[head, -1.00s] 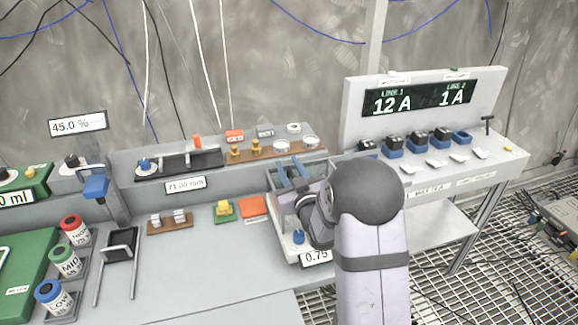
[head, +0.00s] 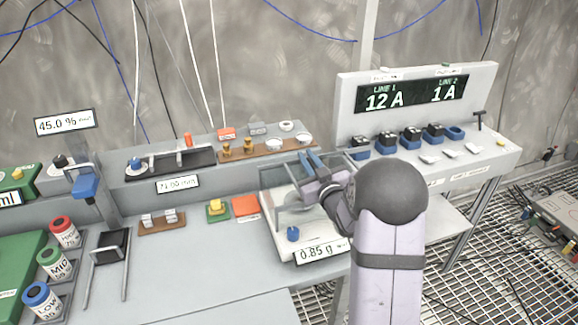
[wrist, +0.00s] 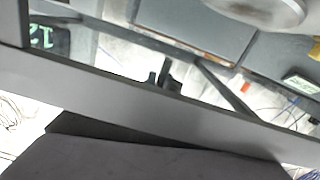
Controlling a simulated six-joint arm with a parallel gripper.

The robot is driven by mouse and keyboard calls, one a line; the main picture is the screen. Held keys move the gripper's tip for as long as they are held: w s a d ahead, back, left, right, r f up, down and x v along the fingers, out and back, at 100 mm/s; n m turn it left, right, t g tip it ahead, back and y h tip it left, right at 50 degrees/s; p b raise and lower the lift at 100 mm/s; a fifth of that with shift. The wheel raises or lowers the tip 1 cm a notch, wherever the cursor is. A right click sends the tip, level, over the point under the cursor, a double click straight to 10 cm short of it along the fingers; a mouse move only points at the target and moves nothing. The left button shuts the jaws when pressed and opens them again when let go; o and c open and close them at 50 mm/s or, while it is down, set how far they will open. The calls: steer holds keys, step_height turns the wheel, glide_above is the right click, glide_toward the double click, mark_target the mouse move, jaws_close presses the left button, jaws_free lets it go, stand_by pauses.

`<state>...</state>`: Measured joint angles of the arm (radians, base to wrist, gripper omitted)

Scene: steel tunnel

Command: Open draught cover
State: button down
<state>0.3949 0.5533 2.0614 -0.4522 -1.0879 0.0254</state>
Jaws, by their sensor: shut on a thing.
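The draught cover (head: 279,179) is a clear, thin-framed box on the white balance (head: 272,232) at the middle of the bench. The balance has a blue knob (head: 292,233) and a display (head: 321,251) reading about 0.85 g. The exact contact is partly hidden by my arm. In the wrist view a dark-edged frame crosses close to the camera, and I cannot tell which part of it is the cover.
Behind the balance is a raised shelf with a brown tray (head: 262,151) of small parts. The line display (head: 417,94) and blue sockets stand to the right.

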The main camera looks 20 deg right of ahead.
mark_target(338, 164)
steer(key=d, duration=1)
steer(key=shift+a, duration=0.1)
steer(key=c, duration=1.8)
jaws_free()
steer(key=shift+c, duration=0.2)
steer(key=shift+b, duration=0.3)
steer(key=shift+s+b, duration=0.7)
steer(key=shift+s, duration=2.95)
